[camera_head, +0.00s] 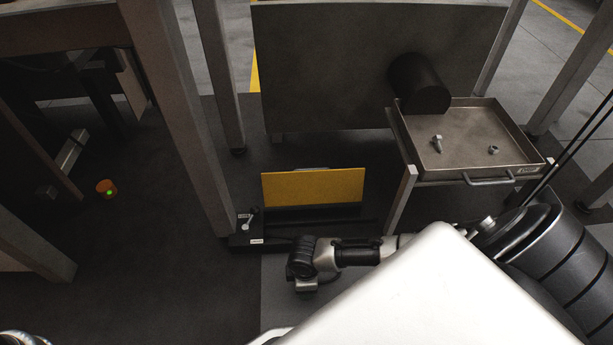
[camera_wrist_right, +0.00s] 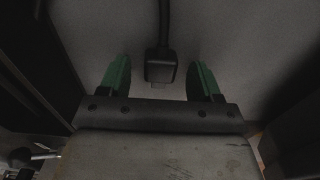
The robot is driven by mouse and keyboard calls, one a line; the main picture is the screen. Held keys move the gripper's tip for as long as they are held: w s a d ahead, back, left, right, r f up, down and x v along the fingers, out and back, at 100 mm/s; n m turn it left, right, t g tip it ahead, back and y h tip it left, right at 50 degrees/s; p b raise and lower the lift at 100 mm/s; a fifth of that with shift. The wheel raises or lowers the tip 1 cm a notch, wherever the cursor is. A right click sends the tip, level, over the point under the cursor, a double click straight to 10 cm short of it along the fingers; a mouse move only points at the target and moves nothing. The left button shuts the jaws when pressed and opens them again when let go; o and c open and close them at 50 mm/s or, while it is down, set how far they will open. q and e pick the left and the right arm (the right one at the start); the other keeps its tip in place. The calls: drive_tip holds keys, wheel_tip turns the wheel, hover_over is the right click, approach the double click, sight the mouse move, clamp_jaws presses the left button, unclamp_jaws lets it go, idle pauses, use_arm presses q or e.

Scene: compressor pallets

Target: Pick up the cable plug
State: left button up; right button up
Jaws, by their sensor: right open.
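The cable plug (camera_wrist_right: 162,68) is a dark block on the end of a black cable (camera_wrist_right: 162,22) that comes down from the top of the right wrist view against a grey surface. My right gripper (camera_wrist_right: 160,68) has two green fingers, spread wide apart, one to the left and one to the right of the plug. There is a clear gap between the plug and each finger in the picture; how far in depth it sits, I cannot tell. I cannot make out the plug or the right gripper's fingers in the head view. My left gripper is not in view.
A metal tray (camera_head: 421,161) with a bolt (camera_head: 437,143) and a nut (camera_head: 493,150) stands at the right on a frame. A yellow panel (camera_head: 313,187) stands low in the middle. A grey post (camera_head: 180,110) rises left of it. Dark floor (camera_head: 150,270) is open at lower left.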

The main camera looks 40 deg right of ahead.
drive_tip(key=c, duration=1)
drive_tip(key=shift+r, duration=0.15)
